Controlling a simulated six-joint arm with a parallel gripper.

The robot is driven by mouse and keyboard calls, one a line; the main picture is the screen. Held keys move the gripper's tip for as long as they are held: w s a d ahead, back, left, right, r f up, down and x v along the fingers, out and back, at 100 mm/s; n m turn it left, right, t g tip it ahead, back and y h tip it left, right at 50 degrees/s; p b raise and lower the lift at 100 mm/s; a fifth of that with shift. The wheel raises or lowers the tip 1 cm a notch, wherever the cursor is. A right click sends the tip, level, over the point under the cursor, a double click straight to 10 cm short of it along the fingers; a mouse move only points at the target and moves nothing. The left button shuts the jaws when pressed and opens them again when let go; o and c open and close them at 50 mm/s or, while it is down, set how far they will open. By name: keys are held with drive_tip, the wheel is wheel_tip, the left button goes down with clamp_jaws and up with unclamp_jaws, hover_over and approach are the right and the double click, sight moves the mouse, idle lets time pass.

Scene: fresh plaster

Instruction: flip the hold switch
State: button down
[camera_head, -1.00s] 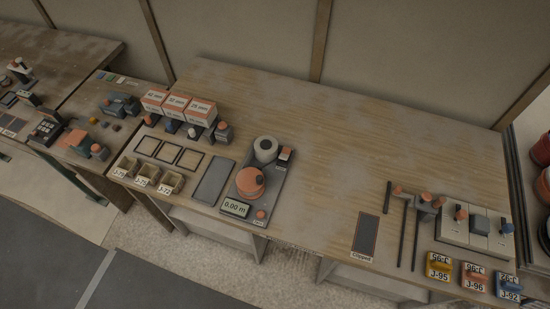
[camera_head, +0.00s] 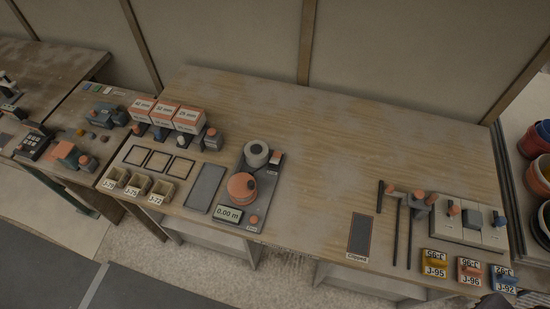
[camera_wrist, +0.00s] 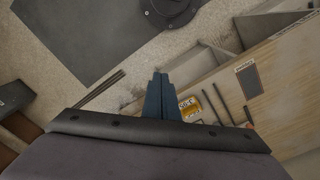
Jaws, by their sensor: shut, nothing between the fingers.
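No label reading "hold" is legible. A grey device base (camera_head: 229,228) carries a display (camera_head: 228,213) reading 0.00 m, an orange spool (camera_head: 241,187), a small orange knob (camera_head: 254,219) beside the display with an unreadable label, and a small orange-and-white part (camera_head: 276,157) at the back. At the right, pale plates (camera_head: 468,236) carry an orange-topped part (camera_head: 453,208) and a grey block (camera_head: 472,217). My gripper (camera_wrist: 160,75) is shut and empty in the wrist view, its blue fingers beside the yellow J-95 tag (camera_wrist: 187,108) in the picture. Contact cannot be told.
Yellow, orange and blue tags (camera_head: 434,264) lie at the bench's front right. Dark rods (camera_head: 396,231) and a dark "Clipped" pad (camera_head: 360,235) lie to their left. Boxes (camera_head: 161,112) and bins (camera_head: 136,186) stand at the left. The bench's (camera_head: 320,150) middle is clear.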

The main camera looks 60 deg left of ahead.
drive_tip(key=w+a+f+n+t+h+b, duration=0.1)
drive_tip(key=w+a+f+n+t+b, duration=0.2)
drive_tip(key=w+a+b, duration=0.55)
drive_tip(key=w+a+f+n+t+y, duration=0.1)
drive_tip(key=a+n+t, duration=0.1)
drive_tip(key=a, duration=1.9)
drive_tip(key=s+a+f+n+t+y+b, duration=0.15)
drive_tip(key=s+a, duration=0.25)
drive_tip(key=a, duration=0.5)
drive_tip(key=s+a+r+n+t+y+b, duration=0.1)
drive_tip(key=s+a+y+b, duration=0.2)
drive_tip(key=a, duration=0.5)
drive_tip(key=s+a+n+y+b, duration=0.1)
drive_tip(key=s+a+y+b, duration=0.1)
drive_tip(key=s+a, duration=1)
drive_tip(key=s+y, duration=0.1)
drive_tip(key=s, duration=0.2)
drive_tip(key=shift+s+a+b, duration=0.15)
drive_tip(key=shift+a+b, duration=0.1)
drive_tip(key=shift+b, duration=0.1)
drive_tip(key=shift+g, duration=0.25)
